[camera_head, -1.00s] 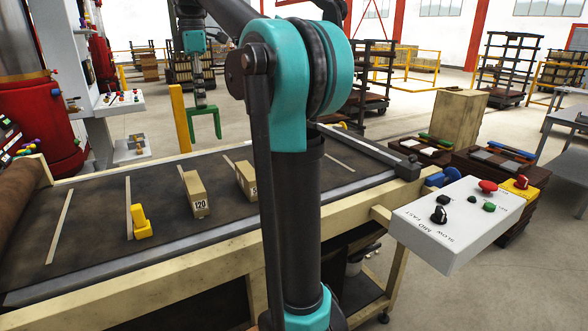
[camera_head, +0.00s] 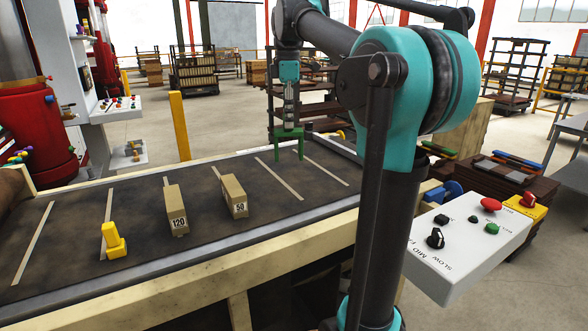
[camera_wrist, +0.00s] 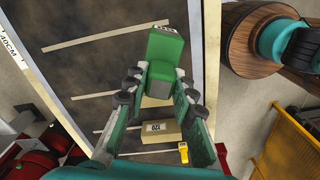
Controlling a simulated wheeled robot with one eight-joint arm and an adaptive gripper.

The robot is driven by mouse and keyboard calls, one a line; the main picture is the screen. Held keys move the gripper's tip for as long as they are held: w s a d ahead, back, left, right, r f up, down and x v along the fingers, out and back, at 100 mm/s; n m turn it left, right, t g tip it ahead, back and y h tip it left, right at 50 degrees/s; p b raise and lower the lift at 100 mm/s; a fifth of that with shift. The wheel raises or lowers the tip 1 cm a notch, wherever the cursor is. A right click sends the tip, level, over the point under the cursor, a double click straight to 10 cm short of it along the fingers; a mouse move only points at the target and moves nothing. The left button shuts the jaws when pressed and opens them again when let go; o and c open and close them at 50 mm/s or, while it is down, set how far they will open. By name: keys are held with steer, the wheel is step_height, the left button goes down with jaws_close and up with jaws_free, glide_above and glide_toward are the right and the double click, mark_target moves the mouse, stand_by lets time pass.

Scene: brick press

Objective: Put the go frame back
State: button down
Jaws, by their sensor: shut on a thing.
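The green go frame (camera_head: 289,137) is an upside-down U and hangs upright below my gripper (camera_head: 289,115), over the far right part of the dark belt (camera_head: 80,235) in the head view. I cannot tell whether its legs touch the belt. In the wrist view my gripper (camera_wrist: 160,86) is shut on the green frame (camera_wrist: 165,48), with its fingers on both sides. The frame's lower parts are hidden there.
A block marked 120 (camera_head: 177,210), a block marked 50 (camera_head: 234,195) and a yellow piece (camera_head: 113,240) stand on the belt. White lines cross the belt. A control box (camera_head: 470,240) stands at right, a yellow post (camera_head: 179,125) behind.

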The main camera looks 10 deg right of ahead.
step_height(320, 180, down, 14)
stand_by(0.5)
steer(key=shift+a+f, duration=0.1)
steer(key=shift+f, duration=0.05)
steer(key=c, duration=1.3)
jaws_free()
steer(key=shift+o, duration=0.2)
step_height(320, 180, up, 12)
steer(key=shift+r, duration=0.15)
